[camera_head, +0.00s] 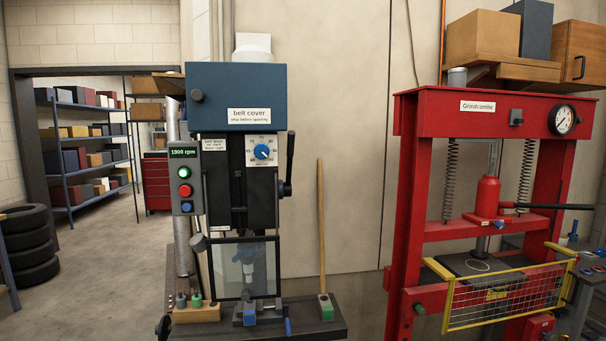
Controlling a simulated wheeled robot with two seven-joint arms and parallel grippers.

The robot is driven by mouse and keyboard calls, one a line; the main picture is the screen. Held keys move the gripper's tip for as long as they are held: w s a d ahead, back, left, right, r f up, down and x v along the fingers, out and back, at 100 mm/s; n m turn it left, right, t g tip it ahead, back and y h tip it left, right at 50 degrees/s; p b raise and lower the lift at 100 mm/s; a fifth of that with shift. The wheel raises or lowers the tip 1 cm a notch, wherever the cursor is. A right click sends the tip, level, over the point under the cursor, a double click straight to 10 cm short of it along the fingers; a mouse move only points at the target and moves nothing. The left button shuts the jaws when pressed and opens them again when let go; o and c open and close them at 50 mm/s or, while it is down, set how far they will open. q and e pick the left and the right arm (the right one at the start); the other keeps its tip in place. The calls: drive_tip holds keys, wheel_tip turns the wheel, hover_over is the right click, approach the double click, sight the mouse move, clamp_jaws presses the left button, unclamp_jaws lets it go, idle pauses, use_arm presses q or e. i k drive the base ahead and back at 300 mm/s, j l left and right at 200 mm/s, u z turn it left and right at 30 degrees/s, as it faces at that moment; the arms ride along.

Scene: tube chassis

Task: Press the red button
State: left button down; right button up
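The red button (185,190) is on a grey control box (186,178) on the left side of a drill press (236,97). A green button (184,173) sits above it and a blue button (186,207) below it. Neither of my grippers shows in the head view, and nothing covers the red button.
The drill press table (290,322) juts out below. A lever (290,165) is on the press's right side. A red hydraulic press (409,180) with a yellow mesh guard (507,294) stands at right. Black tyres (31,250) are stacked at left. Open floor lies between tyres and drill press.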

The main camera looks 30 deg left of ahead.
sight(184, 191)
drive_tip(key=u, duration=1.6)
